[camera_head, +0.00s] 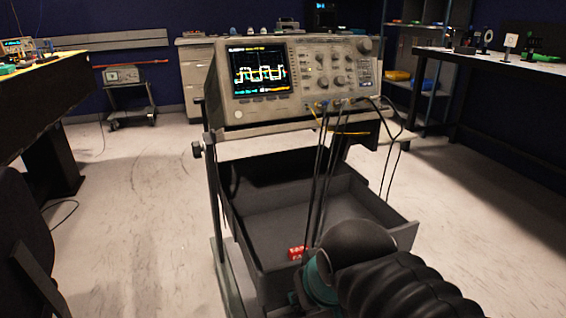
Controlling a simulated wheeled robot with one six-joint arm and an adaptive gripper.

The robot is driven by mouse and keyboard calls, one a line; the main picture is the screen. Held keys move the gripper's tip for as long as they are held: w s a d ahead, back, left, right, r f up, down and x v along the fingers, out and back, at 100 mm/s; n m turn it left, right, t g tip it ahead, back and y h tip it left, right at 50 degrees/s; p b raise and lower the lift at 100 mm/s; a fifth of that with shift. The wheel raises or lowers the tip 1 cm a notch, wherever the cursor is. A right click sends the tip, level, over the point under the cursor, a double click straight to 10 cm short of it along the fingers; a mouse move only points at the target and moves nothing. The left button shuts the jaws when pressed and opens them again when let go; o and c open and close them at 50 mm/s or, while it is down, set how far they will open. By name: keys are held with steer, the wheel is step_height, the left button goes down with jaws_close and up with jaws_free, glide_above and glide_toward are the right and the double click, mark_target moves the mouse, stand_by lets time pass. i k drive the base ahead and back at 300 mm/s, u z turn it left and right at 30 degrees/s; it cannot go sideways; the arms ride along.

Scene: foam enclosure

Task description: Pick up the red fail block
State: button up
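The red fail block (297,252) is small, with pale markings on its face too small to read. It lies on the floor of a dark grey open drawer (402,226), near the drawer's front left part. The drawer is in a cart below an oscilloscope. My arm comes in from the bottom right, and its dark rounded link stands just right of and in front of the block. My gripper's fingertips do not show; they are hidden behind my arm or below the picture's edge. I cannot tell whether anything touches the block.
An oscilloscope (320,75) stands on the cart above the drawer. Tables stand at the left (35,100) and right (500,75). The floor around the cart is mostly clear.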

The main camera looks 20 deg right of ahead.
mark_target(295, 254)
steer(key=u, duration=0.5)
steer(key=k, duration=1.2)
steer(key=z, duration=0.2)
steer(key=i, duration=0.8)
steer(key=z, duration=0.85)
